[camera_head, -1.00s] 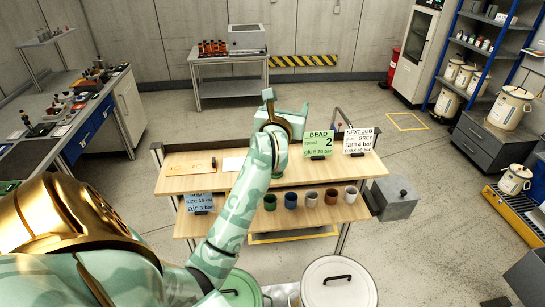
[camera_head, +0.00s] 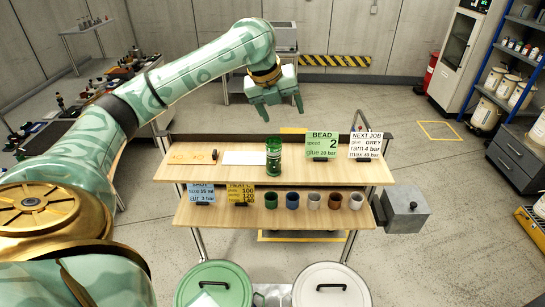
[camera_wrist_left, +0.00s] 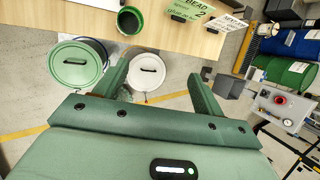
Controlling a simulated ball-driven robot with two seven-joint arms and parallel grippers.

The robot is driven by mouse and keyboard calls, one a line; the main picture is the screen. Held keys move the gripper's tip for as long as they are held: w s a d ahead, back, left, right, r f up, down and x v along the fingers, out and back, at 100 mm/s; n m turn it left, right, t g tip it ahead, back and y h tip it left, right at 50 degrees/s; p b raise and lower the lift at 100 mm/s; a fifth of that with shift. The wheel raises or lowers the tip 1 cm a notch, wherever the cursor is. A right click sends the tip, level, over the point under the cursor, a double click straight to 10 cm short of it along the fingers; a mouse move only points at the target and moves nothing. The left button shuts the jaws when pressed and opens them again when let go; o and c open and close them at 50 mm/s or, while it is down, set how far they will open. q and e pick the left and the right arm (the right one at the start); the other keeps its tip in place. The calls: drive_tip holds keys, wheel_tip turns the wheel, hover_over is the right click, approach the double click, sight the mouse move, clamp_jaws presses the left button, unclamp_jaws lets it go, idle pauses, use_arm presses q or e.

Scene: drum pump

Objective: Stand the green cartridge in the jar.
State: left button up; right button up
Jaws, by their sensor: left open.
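A green cylinder (camera_head: 273,160), which looks like the green cartridge, stands upright on the upper shelf of the bench, right of a white sheet. Its lower part looks pale or banded; I cannot tell whether a clear jar is around it. It also shows from above in the left wrist view (camera_wrist_left: 129,22), with a dark round top. My left gripper (camera_head: 282,112) is open and empty, above and behind the cylinder and apart from it. In the left wrist view nothing is between its fingers (camera_wrist_left: 158,70). My right gripper is not in view.
Several small cups (camera_head: 314,201) in different colours stand on the lower shelf. Sign cards (camera_head: 322,143) stand right of the cylinder. A wooden board (camera_head: 193,157) lies to its left. A green-lidded drum (camera_head: 213,287) and a white-lidded drum (camera_head: 331,287) stand in front.

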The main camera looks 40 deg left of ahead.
use_arm(q)
drive_tip(key=s+a+m+y, duration=0.2)
drive_tip(key=a+m, duration=0.1)
drive_tip(key=a, duration=0.1)
drive_tip(key=g+b, duration=0.1)
hover_over(274, 142)
drive_tip(key=s, duration=0.3)
drive_tip(key=f, duration=1)
drive_tip(key=shift+w+d+f, duration=0.2)
drive_tip(key=shift+d+f, duration=0.1)
drive_tip(key=shift+d, duration=0.1)
drive_tip(key=x, duration=0.5)
drive_tip(key=shift+w, duration=0.3)
drive_tip(key=shift+s, duration=0.1)
clamp_jaws()
